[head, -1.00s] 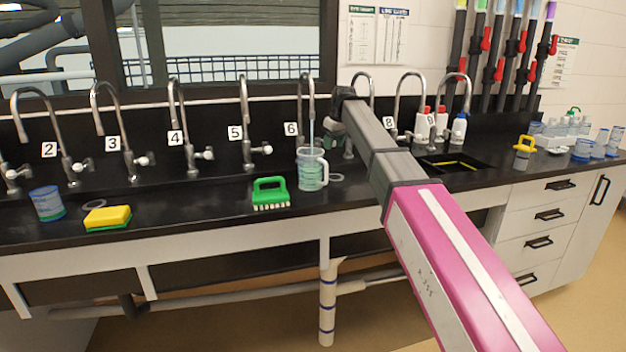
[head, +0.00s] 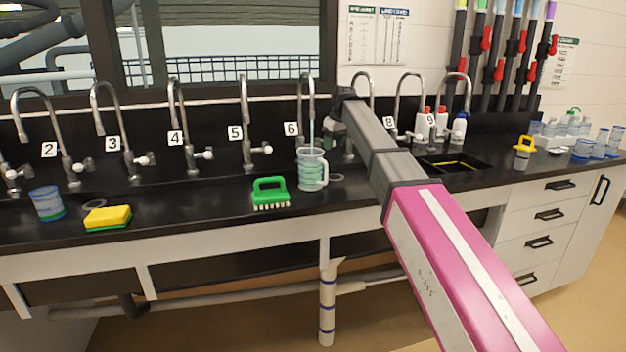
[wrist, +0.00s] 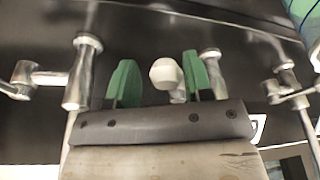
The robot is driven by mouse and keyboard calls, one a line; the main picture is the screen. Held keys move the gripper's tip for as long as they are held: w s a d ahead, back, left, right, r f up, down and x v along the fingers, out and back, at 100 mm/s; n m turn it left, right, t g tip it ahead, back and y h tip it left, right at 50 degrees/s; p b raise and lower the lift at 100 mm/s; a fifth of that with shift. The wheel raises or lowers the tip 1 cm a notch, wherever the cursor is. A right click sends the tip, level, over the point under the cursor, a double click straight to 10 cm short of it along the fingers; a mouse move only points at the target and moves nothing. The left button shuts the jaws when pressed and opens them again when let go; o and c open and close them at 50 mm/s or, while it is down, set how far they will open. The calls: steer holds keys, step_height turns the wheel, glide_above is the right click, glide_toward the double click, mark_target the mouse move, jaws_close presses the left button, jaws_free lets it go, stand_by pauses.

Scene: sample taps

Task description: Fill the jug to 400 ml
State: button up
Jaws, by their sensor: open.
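The clear jug (head: 312,172) with green-blue markings and a handle on its right stands upright on the counter under tap 6 (head: 308,88). A thin stream of water (head: 311,130) runs from the spout into it. The exact level against the marks is too small to read. My gripper (head: 337,130) is just right of tap 6, mostly hidden by my arm. In the wrist view its two green fingers (wrist: 156,78) are open, one each side of a white tap knob (wrist: 166,73); I cannot tell whether they touch it. A part of the jug appears at the top right corner (wrist: 303,22).
A green brush (head: 270,194) lies left of the jug, with a yellow sponge (head: 107,217) and a blue-marked beaker (head: 47,203) farther left. Other numbered taps line the wall. A sink (head: 452,164) and several bottles are to the right.

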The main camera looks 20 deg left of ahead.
steer(key=shift+s+a, duration=0.9)
steer(key=shift+s, duration=0.3)
stand_by(1.0)
steer(key=shift+s+a, duration=0.55)
steer(key=shift+w+d, duration=0.1)
steer(key=shift+w, duration=0.05)
steer(key=shift+r, duration=0.1)
steer(key=v, duration=0.7)
